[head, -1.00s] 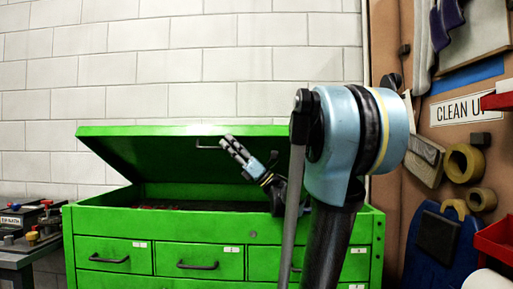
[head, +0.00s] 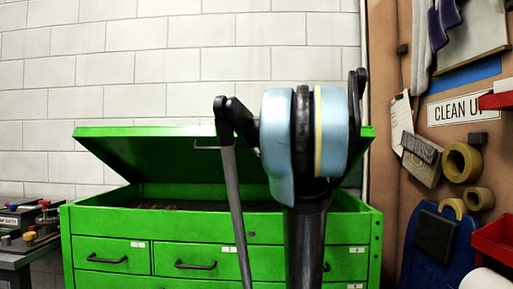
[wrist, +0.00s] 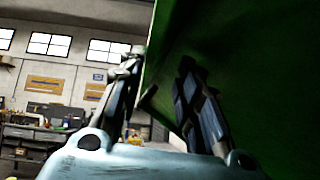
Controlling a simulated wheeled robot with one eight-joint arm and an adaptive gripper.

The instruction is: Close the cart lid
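The green cart (head: 200,229) stands in front of me in the head view. Its lid (head: 135,146) is tilted partly open, with a dark gap between it and the cart's box. A thin handle (head: 205,148) shows at the lid's front, partly covered by my arm. My gripper is hidden behind my arm in the head view. In the wrist view my gripper (wrist: 158,66) is open, its two dark fingers apart. The lid's green surface (wrist: 265,75) fills the right side there, close to the right finger; I cannot tell whether they touch. A dark bar (wrist: 148,97) shows between the fingers.
A brown tool board (head: 402,205) with tape rolls and a blue panel stands at the right. A red bin (head: 493,240) juts in at the right edge. A grey bench (head: 25,260) with small items stands at the left. A white block wall (head: 150,60) is behind the cart.

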